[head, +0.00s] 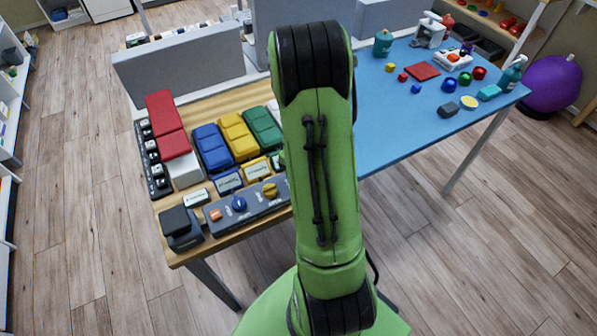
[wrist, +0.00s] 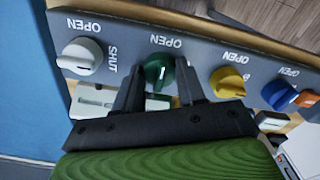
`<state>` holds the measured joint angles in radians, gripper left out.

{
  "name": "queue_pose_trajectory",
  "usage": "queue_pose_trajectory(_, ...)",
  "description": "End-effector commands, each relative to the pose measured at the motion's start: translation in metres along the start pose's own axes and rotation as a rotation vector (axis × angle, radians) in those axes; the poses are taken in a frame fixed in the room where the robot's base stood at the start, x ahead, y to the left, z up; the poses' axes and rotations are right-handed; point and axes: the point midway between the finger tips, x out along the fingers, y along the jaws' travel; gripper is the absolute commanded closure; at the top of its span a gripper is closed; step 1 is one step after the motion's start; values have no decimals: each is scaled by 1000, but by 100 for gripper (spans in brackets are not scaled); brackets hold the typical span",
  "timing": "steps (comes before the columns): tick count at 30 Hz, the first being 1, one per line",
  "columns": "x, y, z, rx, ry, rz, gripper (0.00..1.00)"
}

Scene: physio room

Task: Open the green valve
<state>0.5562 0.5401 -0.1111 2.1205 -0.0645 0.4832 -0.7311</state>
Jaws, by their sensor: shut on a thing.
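The green valve (wrist: 160,72) is a round knob on a dark grey panel (wrist: 118,27), with OPEN printed by it, in the wrist view. My gripper (wrist: 158,66) is shut on the green valve, with one dark finger on each side of it. The fingers hide parts of the knob's sides and the lettering by it, so I cannot tell its exact turn. In the head view my arm hides the green valve and the gripper; the left part of the panel (head: 222,217) shows there.
Beside the green valve are a white knob (wrist: 82,56) and a yellow knob (wrist: 227,81), then a blue knob (wrist: 279,95) and an orange switch (wrist: 305,98). A blue table top (head: 385,125) with small objects lies right.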

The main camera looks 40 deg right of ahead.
Motion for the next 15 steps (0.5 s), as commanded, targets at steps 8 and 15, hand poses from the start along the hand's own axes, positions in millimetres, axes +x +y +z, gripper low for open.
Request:
queue_pose_trajectory(8, 0, 0, 0, -15, 2, 1, 91)
queue_pose_trajectory(15, 0, 0, 0, -14, 2, 1, 57)
